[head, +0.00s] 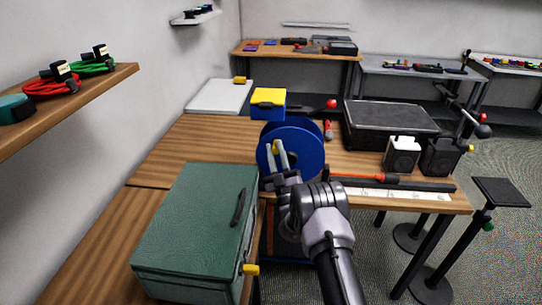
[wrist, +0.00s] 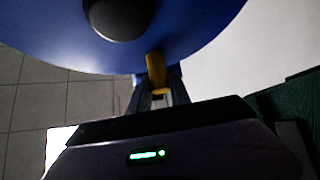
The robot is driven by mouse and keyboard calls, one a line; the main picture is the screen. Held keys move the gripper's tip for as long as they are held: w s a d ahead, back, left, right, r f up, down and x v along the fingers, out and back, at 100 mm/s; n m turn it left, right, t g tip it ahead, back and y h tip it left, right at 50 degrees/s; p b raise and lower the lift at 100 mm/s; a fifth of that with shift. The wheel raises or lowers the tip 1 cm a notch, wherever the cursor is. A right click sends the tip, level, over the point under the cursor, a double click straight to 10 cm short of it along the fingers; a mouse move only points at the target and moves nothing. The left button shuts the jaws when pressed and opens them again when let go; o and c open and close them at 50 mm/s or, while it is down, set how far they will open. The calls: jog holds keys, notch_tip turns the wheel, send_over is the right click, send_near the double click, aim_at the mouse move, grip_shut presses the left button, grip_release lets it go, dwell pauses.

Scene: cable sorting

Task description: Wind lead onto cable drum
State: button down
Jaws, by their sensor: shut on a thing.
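The cable drum (head: 308,150) is a large blue disc standing upright at the near side of the wooden bench. In the wrist view the blue drum (wrist: 215,28) fills the top, with a black hub (wrist: 118,14). My gripper (head: 274,150) is in front of the drum's left part. Its fingers are shut on a short yellow handle (wrist: 156,68) at the drum's face, below the hub in the wrist view. The handle's yellow tip (head: 279,146) also shows in the head view. I cannot make out a lead on the drum; its far side is hidden.
A green case (head: 190,225) stands close left of my arm. A blue-and-yellow box (head: 268,103) is behind the drum. A shelf (head: 100,95) with red and green coiled cables juts from the left wall.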

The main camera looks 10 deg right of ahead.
aim_at(292, 147)
jog(key=shift+s+d+r+m+g+h+p, duration=0.2)
jog(key=shift+d+m+g+h, duration=0.5)
jog(key=shift+m+h, duration=2.25)
jog(key=shift+s+d+r+m+g+h+p, duration=0.15)
jog(key=shift+s+d+r+m+g+h, duration=0.55)
jog(key=shift+m+h, duration=2.25)
jog(key=shift+w+d+f+m+g+h+p, duration=0.15)
jog(key=shift+d+m+g+h, duration=0.6)
jog(key=shift+m+h, duration=2.15)
jog(key=shift+s+d+m+t+y, duration=0.1)
jog(key=shift+d+m+t+y, duration=0.25)
jog(key=shift+m+y, duration=0.2)
jog(key=c, duration=1.2)
grip_release()
jog(key=shift+r, duration=0.1)
